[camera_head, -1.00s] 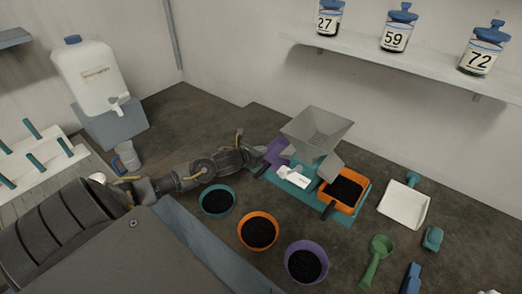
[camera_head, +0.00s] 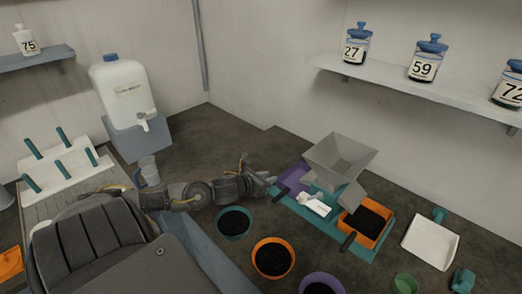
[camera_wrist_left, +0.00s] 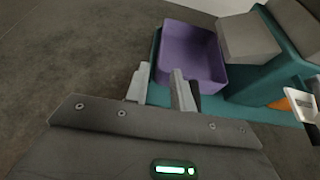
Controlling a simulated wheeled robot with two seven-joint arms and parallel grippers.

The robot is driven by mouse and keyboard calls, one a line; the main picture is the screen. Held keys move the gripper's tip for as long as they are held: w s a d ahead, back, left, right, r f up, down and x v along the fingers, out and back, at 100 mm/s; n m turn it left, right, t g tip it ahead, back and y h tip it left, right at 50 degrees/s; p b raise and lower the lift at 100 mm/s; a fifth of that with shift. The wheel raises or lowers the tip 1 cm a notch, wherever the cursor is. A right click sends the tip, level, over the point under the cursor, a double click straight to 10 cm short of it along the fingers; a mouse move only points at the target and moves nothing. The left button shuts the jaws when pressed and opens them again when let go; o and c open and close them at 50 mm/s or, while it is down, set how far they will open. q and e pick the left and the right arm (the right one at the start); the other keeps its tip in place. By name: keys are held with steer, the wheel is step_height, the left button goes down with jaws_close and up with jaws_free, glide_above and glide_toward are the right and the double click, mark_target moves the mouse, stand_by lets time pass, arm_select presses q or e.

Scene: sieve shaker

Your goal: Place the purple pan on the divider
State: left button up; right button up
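The purple pan (camera_head: 293,177) sits at the left end of the teal divider base (camera_head: 362,252), beside the grey hopper (camera_head: 340,158). In the left wrist view the empty pan (camera_wrist_left: 190,50) looks level on the teal base (camera_wrist_left: 240,105). My left gripper (camera_head: 270,182) is right at the pan's left side. In the wrist view its two fingers (camera_wrist_left: 160,88) stand apart at the pan's near corner, one outside it and one overlapping its near wall. I cannot tell whether they touch it. My right gripper is not in view.
An orange pan (camera_head: 367,222) of dark grains is at the divider's right end. Teal (camera_head: 234,222), orange (camera_head: 273,258) and purple (camera_head: 320,285) bowls stand in front. A white scoop (camera_head: 430,242) lies right. A white label or tool (camera_head: 315,205) is on the divider's front.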

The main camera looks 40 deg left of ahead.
arm_select(q)
steer(key=shift+b+v, duration=0.3)
steer(key=shift+v, duration=1.9)
